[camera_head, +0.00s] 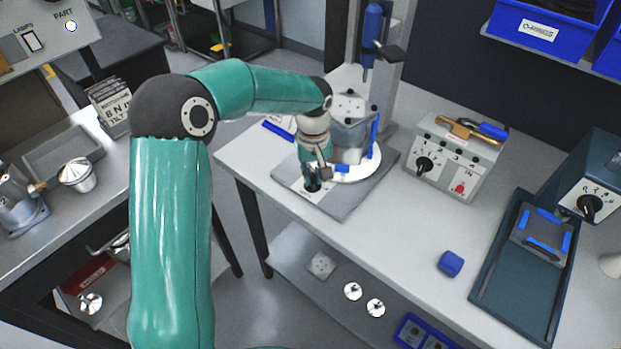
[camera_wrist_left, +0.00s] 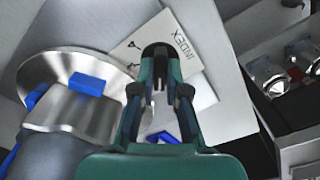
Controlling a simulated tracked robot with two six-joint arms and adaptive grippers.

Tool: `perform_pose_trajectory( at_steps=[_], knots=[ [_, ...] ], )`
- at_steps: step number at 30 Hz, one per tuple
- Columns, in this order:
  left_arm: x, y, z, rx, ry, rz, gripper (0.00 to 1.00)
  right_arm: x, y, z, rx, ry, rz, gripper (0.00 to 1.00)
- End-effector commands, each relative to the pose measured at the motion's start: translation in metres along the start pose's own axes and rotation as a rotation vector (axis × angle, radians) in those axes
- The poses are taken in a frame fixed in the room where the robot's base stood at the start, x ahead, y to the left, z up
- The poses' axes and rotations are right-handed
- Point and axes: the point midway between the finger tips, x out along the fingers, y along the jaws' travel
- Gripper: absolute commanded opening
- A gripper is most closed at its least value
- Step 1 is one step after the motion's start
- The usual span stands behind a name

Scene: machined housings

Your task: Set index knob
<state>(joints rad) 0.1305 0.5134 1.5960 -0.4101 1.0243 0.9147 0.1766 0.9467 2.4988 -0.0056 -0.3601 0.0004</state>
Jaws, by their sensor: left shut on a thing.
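The index knob (camera_head: 312,185) is a small black knob on a light plate at the front left corner of the grey fixture base (camera_head: 335,204). The plate (camera_wrist_left: 190,62) carries the word INDEX in the left wrist view. My left gripper (camera_head: 314,173) reaches down from above and is shut on the knob. In the left wrist view the fingers (camera_wrist_left: 159,85) close together at the dark knob and hide much of it, so its pointer's setting cannot be read. A round metal table (camera_wrist_left: 62,72) with blue pieces stands beside the knob. My right gripper is not in view.
A control box (camera_head: 455,158) with a black dial and red button stands right of the fixture. A drill-like column (camera_head: 372,45) rises behind it. A blue block (camera_head: 450,263) and a dark tray (camera_head: 490,285) lie farther right. The bench between them is clear.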

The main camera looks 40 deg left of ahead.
Motion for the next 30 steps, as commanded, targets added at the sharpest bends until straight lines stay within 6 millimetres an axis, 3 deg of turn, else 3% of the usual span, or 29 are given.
perform_pose_trajectory(
  at_steps=[12, 29, 30],
  knots=[
    [0.0, 0.002, 0.0, -0.231, 0.002, 0.004, 0.0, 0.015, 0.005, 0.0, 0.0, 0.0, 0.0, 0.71],
    [-0.001, 0.003, 0.001, -0.268, 0.0, 0.005, 0.0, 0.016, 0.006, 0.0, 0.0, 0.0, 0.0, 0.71],
    [-0.001, 0.003, 0.001, -0.268, 0.0, 0.005, 0.18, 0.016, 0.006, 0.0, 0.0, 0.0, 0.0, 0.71]
  ],
)
